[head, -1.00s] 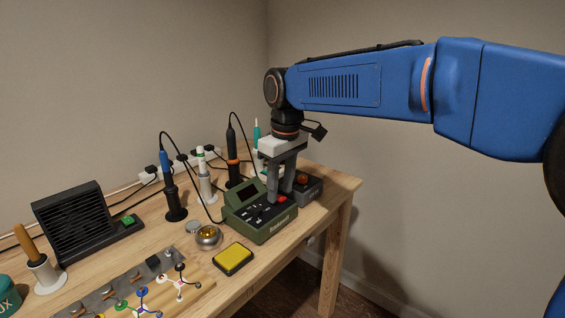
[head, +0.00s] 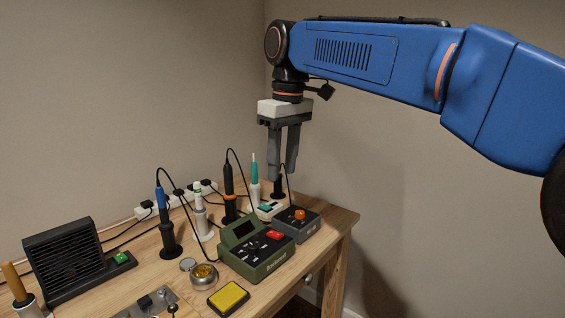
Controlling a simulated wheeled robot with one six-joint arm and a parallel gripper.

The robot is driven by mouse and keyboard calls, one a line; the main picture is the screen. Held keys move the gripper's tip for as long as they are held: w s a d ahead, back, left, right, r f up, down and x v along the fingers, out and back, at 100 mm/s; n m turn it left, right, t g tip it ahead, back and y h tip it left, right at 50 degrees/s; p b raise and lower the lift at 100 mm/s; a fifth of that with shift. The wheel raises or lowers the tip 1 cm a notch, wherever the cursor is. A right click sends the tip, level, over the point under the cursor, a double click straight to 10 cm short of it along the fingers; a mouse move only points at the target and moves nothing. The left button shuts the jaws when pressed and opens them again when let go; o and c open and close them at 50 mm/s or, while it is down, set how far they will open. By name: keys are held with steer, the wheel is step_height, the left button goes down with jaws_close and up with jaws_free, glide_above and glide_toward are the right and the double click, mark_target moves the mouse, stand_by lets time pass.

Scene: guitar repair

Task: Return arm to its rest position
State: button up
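My gripper (head: 283,173) hangs fingers-down in the head view, above the back right part of the wooden workbench (head: 319,240). My blue arm reaches in from the right side of the picture.
Soldering irons stand upright in holders, including a blue one (head: 162,196) and a black-and-orange one (head: 229,184). A black fan unit (head: 65,260) is at left. A yellow sponge (head: 229,297) and a brass wool pot (head: 204,276) sit in front.

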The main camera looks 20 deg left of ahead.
steer(key=shift+r, duration=0.25)
steer(key=shift+d, duration=0.1)
steer(key=s+d+f+m+t, duration=0.1)
steer(key=d+f+m, duration=0.1)
steer(key=d, duration=0.8)
steer(key=s+d+f+m, duration=0.1)
steer(key=d+f+m, duration=0.15)
steer(key=d, duration=0.75)
steer(key=s+d+f+m+t, duration=0.1)
steer(key=s+d+f+m, duration=0.1)
steer(key=d, duration=0.8)
steer(key=s+d+f+m+t+h, duration=0.1)
steer(key=s+d+f+m, duration=0.6)
steer(key=s+d+f, duration=0.9)
step_height(320, 180, down, 4)
steer(key=shift+s+d+f+t, duration=0.1)
steer(key=shift+s+d+t, duration=0.2)
steer(key=shift+d+t, duration=0.6)
steer(key=shift+d, duration=0.15)
